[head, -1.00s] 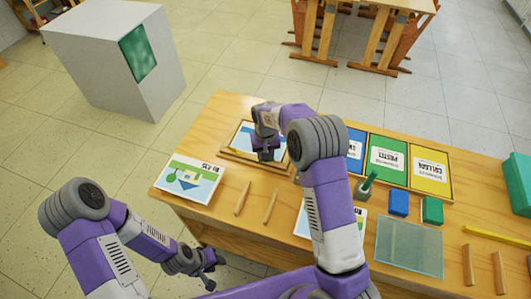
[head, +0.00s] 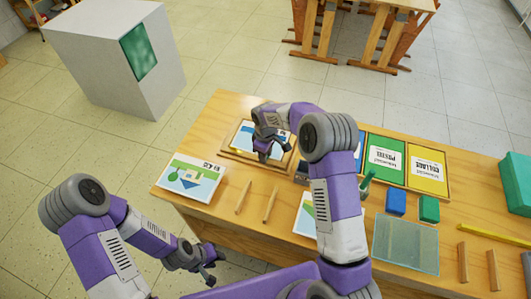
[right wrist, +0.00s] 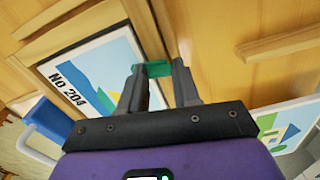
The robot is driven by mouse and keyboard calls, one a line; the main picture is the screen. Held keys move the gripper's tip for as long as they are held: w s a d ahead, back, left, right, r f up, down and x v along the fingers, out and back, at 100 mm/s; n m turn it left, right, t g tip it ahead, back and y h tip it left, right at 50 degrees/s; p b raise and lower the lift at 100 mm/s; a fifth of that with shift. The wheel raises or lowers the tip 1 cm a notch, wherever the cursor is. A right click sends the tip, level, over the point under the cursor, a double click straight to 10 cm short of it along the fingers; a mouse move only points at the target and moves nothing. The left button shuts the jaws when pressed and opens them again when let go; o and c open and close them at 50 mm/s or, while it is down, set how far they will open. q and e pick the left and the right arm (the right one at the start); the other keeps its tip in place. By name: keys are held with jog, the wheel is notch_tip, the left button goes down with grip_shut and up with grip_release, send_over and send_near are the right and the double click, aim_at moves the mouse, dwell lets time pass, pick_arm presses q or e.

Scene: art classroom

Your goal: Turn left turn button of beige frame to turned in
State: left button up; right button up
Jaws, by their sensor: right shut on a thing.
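The beige frame (head: 236,157) lies on the wooden table with a picture inside it. In the right wrist view that picture (right wrist: 95,75) is blue, green and yellow and reads "NO 204". My right gripper (head: 266,156) is over the frame and hides part of it. In the right wrist view the right gripper (right wrist: 158,82) has its fingertips at a small green turn button (right wrist: 153,69) beside the picture, shut on it. The other turn button cannot be made out. My left gripper (head: 213,268) hangs in front of the table, empty and apparently open.
A loose picture card (head: 190,178) lies at the table's left end, near two wooden sticks (head: 243,196). Coloured panels (head: 427,172), blue and green blocks (head: 396,203) and a glass-like sheet (head: 405,245) lie to the right. A grey plinth (head: 95,65) stands behind left.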

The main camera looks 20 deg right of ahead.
jog(key=shift+n, duration=0.9)
jog(key=o, duration=1.1)
jog(key=shift+c, duration=0.2)
notch_tip(320, 180, up, 8)
jog(key=shift+f+p, duration=0.15)
jog(key=shift+p, duration=0.55)
